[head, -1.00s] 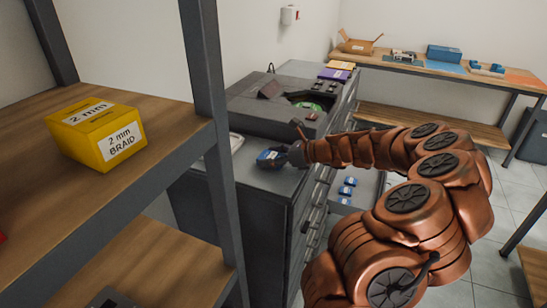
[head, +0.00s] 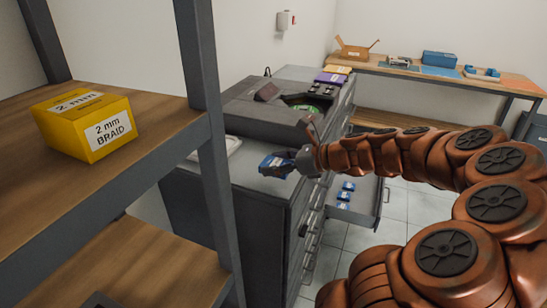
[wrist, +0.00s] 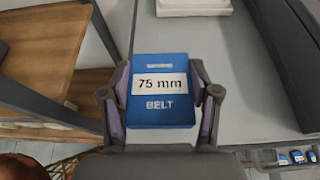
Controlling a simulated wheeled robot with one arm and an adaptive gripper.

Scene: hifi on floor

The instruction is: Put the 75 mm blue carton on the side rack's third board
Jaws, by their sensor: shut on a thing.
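The blue carton (wrist: 161,112), with a white label reading "75 mm" and "BELT", is between the two fingers of my gripper (wrist: 161,98) in the wrist view. The fingers press on its left and right sides. In the head view the carton (head: 276,166) is held at the tip of my gripper (head: 292,162), over the grey cabinet top. The side rack (head: 150,130) stands at the left with wooden boards; one upper board (head: 30,160) and one lower board (head: 150,265) show. Which board is the third cannot be told.
A yellow "2 mm BRAID" carton (head: 88,125) stands on the rack's upper board. A grey rack post (head: 205,110) stands between the boards and the cabinet. An open drawer (head: 355,205) holds small blue cartons. A workbench (head: 440,75) is at the back.

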